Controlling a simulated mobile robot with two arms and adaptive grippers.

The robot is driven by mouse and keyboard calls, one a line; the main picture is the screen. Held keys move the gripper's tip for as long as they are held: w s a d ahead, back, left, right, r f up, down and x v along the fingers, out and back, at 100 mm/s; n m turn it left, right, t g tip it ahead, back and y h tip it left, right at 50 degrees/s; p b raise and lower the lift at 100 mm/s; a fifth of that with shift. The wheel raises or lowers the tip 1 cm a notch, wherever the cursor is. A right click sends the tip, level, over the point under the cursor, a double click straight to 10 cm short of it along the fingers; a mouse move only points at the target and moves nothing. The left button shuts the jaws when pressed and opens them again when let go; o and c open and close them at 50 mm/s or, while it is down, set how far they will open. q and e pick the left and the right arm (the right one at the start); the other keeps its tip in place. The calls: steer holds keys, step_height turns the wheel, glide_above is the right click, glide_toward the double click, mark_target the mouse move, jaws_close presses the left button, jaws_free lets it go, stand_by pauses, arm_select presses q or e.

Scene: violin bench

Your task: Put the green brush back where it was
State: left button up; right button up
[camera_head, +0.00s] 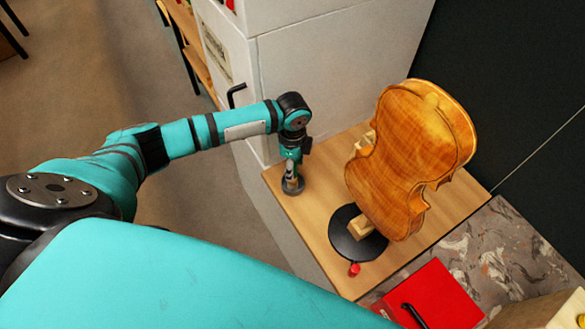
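My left arm reaches in from the left and its gripper (291,168) points down over the left part of the wooden bench top. A small round dark holder or cup (292,187) sits on the bench directly under it. Bits of green show at the gripper, but I cannot tell whether they belong to the green brush or to the gripper. No brush can be made out clearly. The fingers are too small and dark to tell open from shut. My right gripper is out of view.
A violin body (412,150) stands on a round black base (350,240) on the wooden bench top (318,215). A small red item (354,270) lies by the base. A red box (440,297) is at the lower right. A white cabinet (335,75) stands behind.

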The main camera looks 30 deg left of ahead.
arm_select(q)
step_height(320, 180, up, 11)
steer(key=shift+f+b, duration=0.2)
steer(key=shift+b, duration=0.7)
